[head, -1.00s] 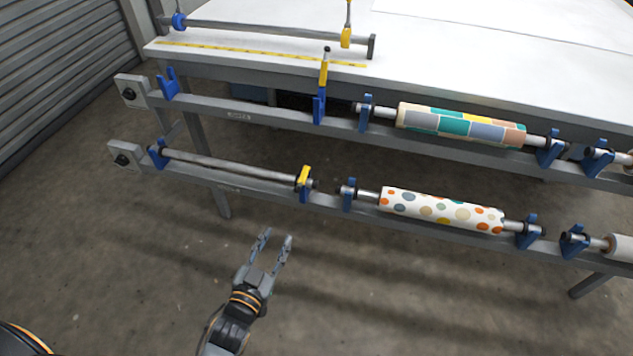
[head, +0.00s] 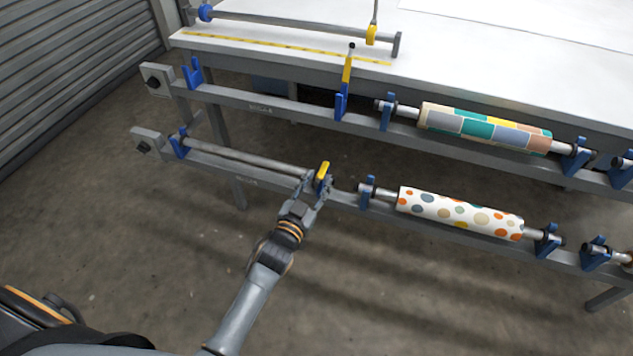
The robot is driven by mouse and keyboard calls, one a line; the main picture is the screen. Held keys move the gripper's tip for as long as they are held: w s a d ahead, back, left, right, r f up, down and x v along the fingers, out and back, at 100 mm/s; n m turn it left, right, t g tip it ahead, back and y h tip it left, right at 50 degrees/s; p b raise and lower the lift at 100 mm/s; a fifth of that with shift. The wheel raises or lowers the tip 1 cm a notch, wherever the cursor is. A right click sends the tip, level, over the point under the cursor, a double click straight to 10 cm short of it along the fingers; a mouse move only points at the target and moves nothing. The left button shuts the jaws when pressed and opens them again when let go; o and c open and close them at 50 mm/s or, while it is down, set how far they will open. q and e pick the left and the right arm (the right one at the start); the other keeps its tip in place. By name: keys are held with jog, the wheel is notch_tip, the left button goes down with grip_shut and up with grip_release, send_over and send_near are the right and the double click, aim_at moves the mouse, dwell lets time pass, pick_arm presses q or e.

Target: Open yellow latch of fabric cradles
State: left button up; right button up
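The lower fabric cradle carries a bare metal rod (head: 245,157) between its blue holders. Its yellow latch (head: 322,171) sits folded down over the rod's right end. My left gripper (head: 318,191) is at this latch, with its fingers on either side of the holder; the fingertips are partly hidden, and I cannot tell whether they touch it. The upper cradle has an empty blue left holder (head: 193,73), and its yellow latch (head: 347,68) stands upright and open on the blue right holder (head: 341,102). My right gripper is not in view.
A patterned patchwork roll (head: 484,128) lies on the upper rail and a dotted roll (head: 459,213) on the lower rail, both right of the latches. A white table (head: 480,65) stands behind. The floor (head: 370,300) in front is clear.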

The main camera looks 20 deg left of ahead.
pick_arm(q)
jog(key=shift+w, duration=0.25)
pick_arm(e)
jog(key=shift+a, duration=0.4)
pick_arm(q)
jog(key=c, duration=0.7)
grip_shut()
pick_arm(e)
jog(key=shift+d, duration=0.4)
